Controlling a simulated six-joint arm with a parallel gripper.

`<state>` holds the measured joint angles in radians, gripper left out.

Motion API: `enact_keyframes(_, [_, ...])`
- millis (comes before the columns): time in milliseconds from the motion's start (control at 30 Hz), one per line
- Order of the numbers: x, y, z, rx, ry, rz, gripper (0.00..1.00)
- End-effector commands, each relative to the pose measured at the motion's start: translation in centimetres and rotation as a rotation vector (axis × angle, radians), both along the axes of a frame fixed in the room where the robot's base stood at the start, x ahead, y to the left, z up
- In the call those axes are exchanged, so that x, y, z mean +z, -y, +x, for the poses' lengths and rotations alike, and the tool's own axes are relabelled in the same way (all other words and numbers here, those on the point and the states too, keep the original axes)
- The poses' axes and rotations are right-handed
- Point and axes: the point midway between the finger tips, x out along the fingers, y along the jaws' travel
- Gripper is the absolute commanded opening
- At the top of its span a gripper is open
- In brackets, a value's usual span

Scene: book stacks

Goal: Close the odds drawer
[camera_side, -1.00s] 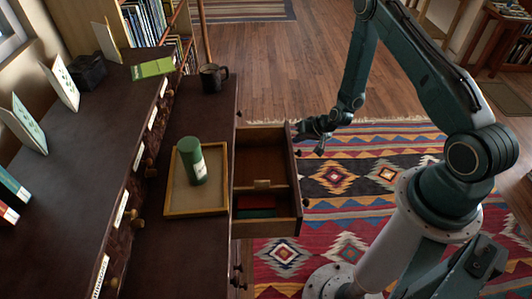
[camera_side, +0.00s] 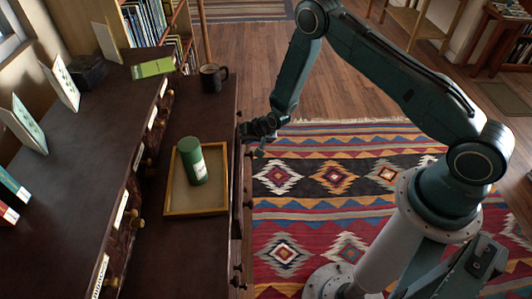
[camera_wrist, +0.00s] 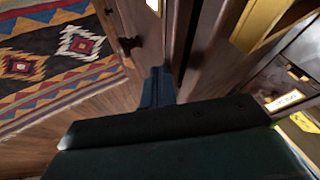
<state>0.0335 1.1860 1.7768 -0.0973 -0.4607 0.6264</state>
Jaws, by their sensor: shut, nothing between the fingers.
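The odds drawer (camera_side: 247,185) is pushed in at the front of the dark wooden desk, its front about in line with the desk's edge. Its inside is out of sight. My gripper (camera_side: 257,143) is shut and empty. It is at the far end of the drawer front, close against it; the side view does not clearly show contact. In the wrist view the shut fingers (camera_wrist: 158,88) point at the dark wooden front, with a round knob (camera_wrist: 128,44) beyond them to the left.
On the desk, a yellow-rimmed tray (camera_side: 198,213) holds a green canister (camera_side: 194,161). A dark mug (camera_side: 213,78) stands near the desk's far end. Labelled small drawers (camera_side: 122,208) line the raised back.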

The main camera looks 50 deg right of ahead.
Motion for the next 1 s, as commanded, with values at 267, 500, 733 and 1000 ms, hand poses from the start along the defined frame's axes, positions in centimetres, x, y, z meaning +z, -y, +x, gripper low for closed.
enact_keyframes(267, [0.0,-0.5,0.4,0.0,0.0,0.0,0.0])
enact_keyframes(500, [0.0,-0.4,0.4,0.0,0.0,0.0,0.0])
enact_keyframes(733, [0.0,0.2,-0.1,-0.001,-0.002,0.0,0.0])
enact_keyframes(1000, [0.0,2.3,-2.2,-0.004,-0.002,0.0,0.0])
